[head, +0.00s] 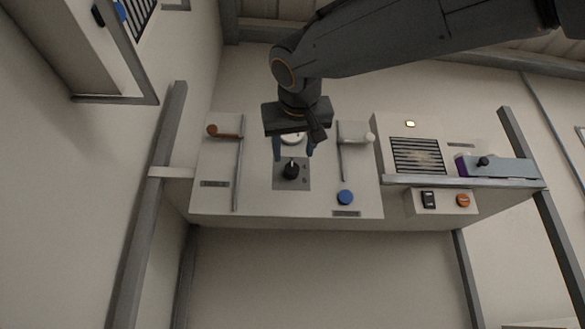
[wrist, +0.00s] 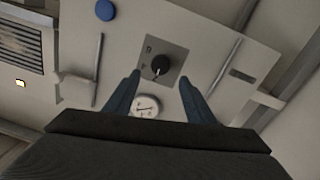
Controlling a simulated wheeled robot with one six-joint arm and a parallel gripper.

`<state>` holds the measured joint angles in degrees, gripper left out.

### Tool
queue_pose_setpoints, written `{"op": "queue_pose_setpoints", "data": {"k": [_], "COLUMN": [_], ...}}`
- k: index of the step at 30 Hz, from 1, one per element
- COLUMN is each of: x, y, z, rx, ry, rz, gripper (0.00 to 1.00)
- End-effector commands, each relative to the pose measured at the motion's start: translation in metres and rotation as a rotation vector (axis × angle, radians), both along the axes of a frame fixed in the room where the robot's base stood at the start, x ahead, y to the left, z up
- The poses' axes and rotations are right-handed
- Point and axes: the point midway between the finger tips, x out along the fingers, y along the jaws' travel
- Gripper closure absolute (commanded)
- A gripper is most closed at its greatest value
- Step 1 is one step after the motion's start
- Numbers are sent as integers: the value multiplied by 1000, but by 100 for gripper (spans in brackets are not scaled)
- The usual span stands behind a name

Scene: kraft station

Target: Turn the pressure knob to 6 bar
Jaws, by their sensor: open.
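The black pressure knob (head: 291,170) sits on a grey square plate (head: 279,183) in the middle of the pale panel. In the wrist view the knob (wrist: 160,65) lies ahead of the fingertips, with a light pointer line on it. A round white gauge (wrist: 146,105) is beside the plate, partly hidden by my gripper in the head view. My gripper (head: 293,155) is open and empty. Its two blue fingers (wrist: 161,78) point at the panel on either side of the knob's line, apparently not touching it.
A lever with an orange-brown knob (head: 212,130) is left of the plate, and one with a white knob (head: 369,137) is right. A blue button (head: 345,197) is at lower right. A vent (head: 417,156) and a switch box (head: 441,201) are further right.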

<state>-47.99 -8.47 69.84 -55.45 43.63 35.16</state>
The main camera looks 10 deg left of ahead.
Motion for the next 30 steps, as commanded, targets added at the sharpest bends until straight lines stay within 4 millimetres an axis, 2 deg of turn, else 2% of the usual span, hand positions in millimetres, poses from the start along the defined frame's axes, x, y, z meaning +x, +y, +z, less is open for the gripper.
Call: {"op": "queue_pose_setpoints", "data": {"k": [12, 17, 25, 26, 30], "x": [58, 69, 70, 70, 70], "y": [14, 16, 16, 16, 17], "z": [0, -2, -2, -2, -2], "rx": [-3, -3, -2, -3, -3], "ry": [3, 4, 4, 4, 4], "rz": [-1, 0, 1, 1, 1], "gripper": [50, 50, 50, 53, 77]}}
